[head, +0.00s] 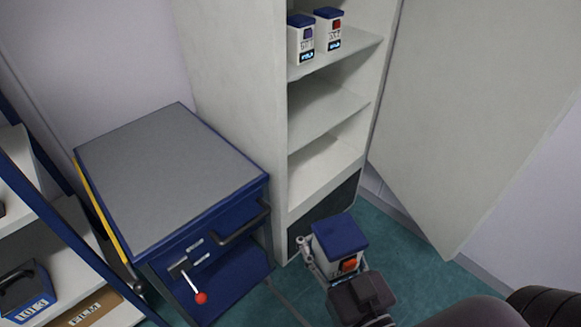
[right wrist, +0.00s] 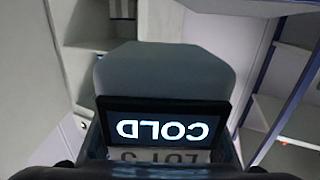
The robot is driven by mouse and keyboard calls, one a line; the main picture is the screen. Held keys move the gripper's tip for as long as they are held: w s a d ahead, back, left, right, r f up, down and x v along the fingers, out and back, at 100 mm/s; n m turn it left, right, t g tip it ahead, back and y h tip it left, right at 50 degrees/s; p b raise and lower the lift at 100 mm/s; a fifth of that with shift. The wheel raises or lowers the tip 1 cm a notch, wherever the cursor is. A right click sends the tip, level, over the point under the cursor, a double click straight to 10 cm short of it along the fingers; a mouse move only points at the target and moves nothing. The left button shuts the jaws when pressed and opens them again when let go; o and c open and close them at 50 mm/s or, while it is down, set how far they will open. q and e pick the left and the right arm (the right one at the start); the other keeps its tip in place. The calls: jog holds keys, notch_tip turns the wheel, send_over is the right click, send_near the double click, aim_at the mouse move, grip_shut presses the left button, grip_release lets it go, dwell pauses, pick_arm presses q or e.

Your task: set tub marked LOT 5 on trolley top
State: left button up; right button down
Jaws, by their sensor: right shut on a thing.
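A white tub with a blue lid (head: 340,234) and an orange-red patch on its side is held in my right gripper (head: 335,270), low over the floor in front of the tall cabinet. In the right wrist view the tub (right wrist: 165,72) fills the middle, with an upside-down COLD display and a label reading LOT; its number is partly cut off. The gripper is shut on the tub; one finger shows at its left side. The blue trolley's grey top (head: 170,175) is bare, to the left of the tub. My left gripper is out of view.
Two similar tubs, one (head: 300,38) beside the other (head: 328,30), stand on the cabinet's upper shelf. The cabinet door (head: 465,90) hangs open at right. The trolley has a handle (head: 243,222) and a red-knobbed lever (head: 200,297). A rack (head: 55,245) stands at left.

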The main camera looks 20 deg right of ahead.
jog(key=w+a+r+n+g+y, duration=0.2)
jog(key=w+a+n+g+y, duration=0.2)
jog(key=a+n+y, duration=0.2)
jog(key=w+a+r+n+g+y, duration=0.3)
jog(key=w+a+n+g+y, duration=0.1)
jog(key=a+y, duration=0.6)
jog(key=shift+a+n+g, duration=0.4)
jog(key=shift+n+g, duration=0.3)
jog(key=shift+n, duration=0.5)
jog(key=shift+r, duration=0.1)
jog(key=shift+w+n+g, duration=0.1)
jog(key=shift+n+g, duration=0.3)
jog(key=shift+g, duration=0.1)
